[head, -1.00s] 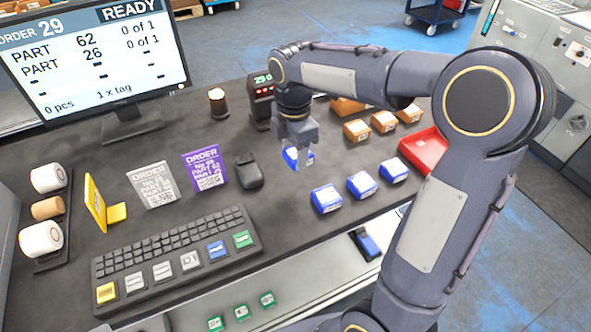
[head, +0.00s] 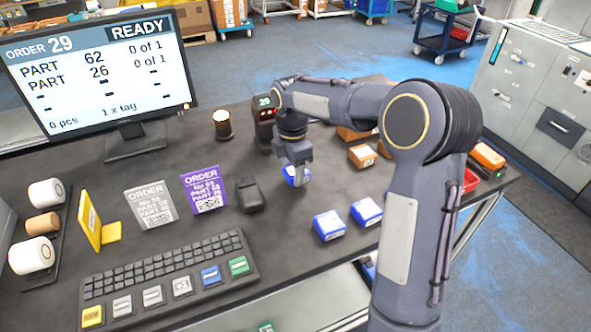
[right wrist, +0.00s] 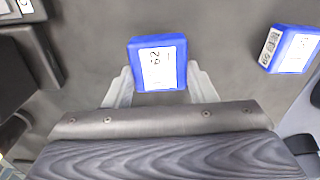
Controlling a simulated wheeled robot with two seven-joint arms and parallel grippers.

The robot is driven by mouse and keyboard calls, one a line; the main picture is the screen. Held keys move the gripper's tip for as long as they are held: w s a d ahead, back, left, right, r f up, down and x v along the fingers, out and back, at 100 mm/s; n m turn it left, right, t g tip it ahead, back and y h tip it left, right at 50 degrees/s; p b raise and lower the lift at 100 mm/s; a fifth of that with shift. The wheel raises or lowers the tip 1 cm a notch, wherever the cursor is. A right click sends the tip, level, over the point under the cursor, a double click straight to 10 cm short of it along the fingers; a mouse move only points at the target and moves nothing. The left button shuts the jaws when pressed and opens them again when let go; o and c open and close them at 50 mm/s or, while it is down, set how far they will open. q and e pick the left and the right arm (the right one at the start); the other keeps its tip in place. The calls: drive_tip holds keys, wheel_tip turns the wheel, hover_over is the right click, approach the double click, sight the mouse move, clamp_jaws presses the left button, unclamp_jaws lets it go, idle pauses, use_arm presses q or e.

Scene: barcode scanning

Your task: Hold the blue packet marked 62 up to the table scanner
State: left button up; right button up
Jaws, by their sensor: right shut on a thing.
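My right gripper (head: 297,178) is shut on a blue packet (head: 293,178). In the right wrist view, this packet (right wrist: 158,64) sits between the two fingers, its white label facing the camera with a sideways number that appears to be 62. Whether it touches the table is hard to tell. The table scanner appears to be the black upright device with red lights (head: 264,128), just behind and left of the gripper, apart from the packet. My left gripper is not in view.
Two more blue packets (head: 329,225) (head: 366,212) lie at front right. An orange-brown box (head: 363,156) and a red tray (head: 471,180) are partly near my arm. A black device (head: 249,195), order cards (head: 203,191) and keyboard (head: 170,275) lie left. The monitor (head: 95,70) reads READY.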

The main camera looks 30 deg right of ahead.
drive_tip(key=shift+w+f, duration=0.1)
drive_tip(key=shift+w, duration=0.05)
drive_tip(key=s+r+p, duration=0.5)
drive_tip(key=s+r, duration=0.5)
drive_tip(key=s, duration=0.3)
drive_tip(key=shift+a, duration=0.4)
